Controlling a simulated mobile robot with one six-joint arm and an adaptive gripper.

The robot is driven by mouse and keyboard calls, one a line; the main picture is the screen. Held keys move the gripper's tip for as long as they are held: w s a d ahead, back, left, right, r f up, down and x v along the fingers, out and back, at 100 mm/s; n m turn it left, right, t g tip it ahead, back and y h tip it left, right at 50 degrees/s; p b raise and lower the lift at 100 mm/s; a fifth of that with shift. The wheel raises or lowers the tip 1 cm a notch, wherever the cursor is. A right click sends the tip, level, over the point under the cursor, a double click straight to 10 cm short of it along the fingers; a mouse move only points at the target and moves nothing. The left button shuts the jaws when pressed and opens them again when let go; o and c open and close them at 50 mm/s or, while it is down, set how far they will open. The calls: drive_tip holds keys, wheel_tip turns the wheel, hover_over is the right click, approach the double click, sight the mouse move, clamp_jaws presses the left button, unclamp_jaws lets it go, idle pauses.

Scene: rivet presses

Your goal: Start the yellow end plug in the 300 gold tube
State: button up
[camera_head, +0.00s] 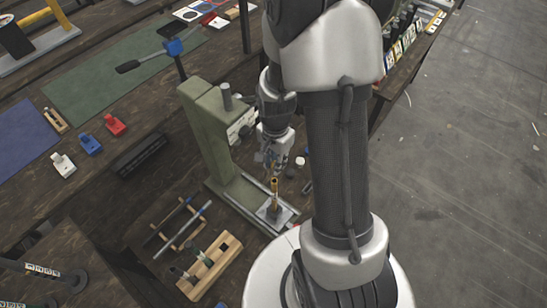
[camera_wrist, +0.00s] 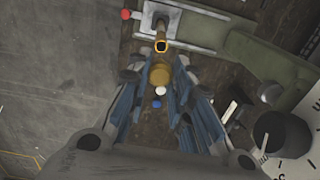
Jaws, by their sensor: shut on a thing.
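The gold tube (camera_head: 274,192) stands upright on the press's base plate (camera_head: 284,214) in the head view. In the wrist view the tube (camera_wrist: 162,45) shows its open, ringed mouth just beyond my fingertips. My gripper (camera_head: 271,158) is close above and behind the tube in the head view. In the wrist view my gripper (camera_wrist: 160,78) is shut on the yellow end plug (camera_wrist: 160,75), which shows as a dull yellow round between the blue-grey fingers. The plug appears apart from the tube mouth. The plug cannot be made out in the head view.
The green press (camera_head: 212,130) stands left of my gripper. A wooden block with holes (camera_head: 212,270) and a rack with rods (camera_head: 180,228) lie in front. Small white and black pieces (camera_head: 300,160) lie right of the gripper. Red, blue and white blocks (camera_head: 90,144) sit at left.

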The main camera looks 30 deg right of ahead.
drive_tip(key=shift+w+f+b, duration=0.1)
drive_tip(key=shift+f+b, duration=2.25)
drive_tip(key=shift+f, duration=0.6)
drive_tip(key=shift+f+b, duration=0.9)
drive_tip(key=shift+f, duration=0.25)
drive_tip(key=o, duration=0.8)
drive_tip(key=shift+r, duration=0.1)
wheel_tip(320, 180, up, 12)
drive_tip(key=shift+a, duration=0.1)
drive_tip(key=s+a+r+n+t, duration=0.2)
drive_tip(key=s+a+r+n, duration=0.3)
drive_tip(key=s+r+n, duration=0.1)
drive_tip(key=s+a+r+n+t, duration=0.2)
drive_tip(key=s+a+r+n, duration=0.3)
drive_tip(key=r, duration=0.5)
drive_tip(key=s+n, duration=0.2)
drive_tip(key=n, duration=0.1)
drive_tip(key=shift+s+a+t, duration=0.3)
